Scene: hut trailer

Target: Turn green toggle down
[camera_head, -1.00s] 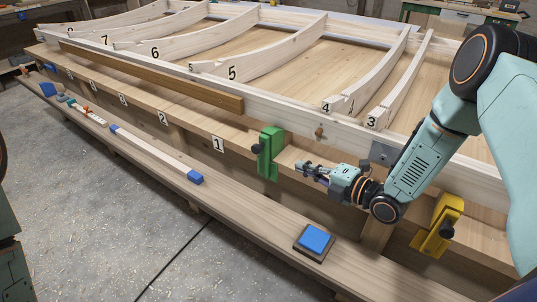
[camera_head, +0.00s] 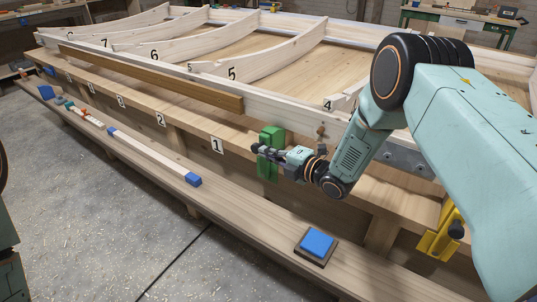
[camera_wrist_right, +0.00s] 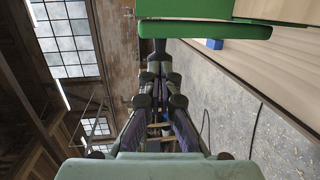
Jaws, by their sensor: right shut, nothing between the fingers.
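The green toggle (camera_head: 271,137) is an upright green block on the front rail of the workbench, with a black knob at its left side. In the right wrist view a green bar of it (camera_wrist_right: 205,31) runs across the top, with the dark knob (camera_wrist_right: 158,50) below its left part. My right gripper (camera_head: 267,151) is shut and empty, in front of the toggle, its fingertips close to the knob; it hides part of the block. In the wrist view its fingers (camera_wrist_right: 158,80) point toward the knob. I cannot tell whether they touch. My left gripper is not in view.
A yellow toggle (camera_head: 440,235) is on the rail at the right, partly behind my right arm. A blue button (camera_head: 316,242) on a dark base and a blue-ended bar (camera_head: 194,179) are on the lower ledge. The frame with numbered ribs (camera_head: 270,53) lies above. Floor in front is clear.

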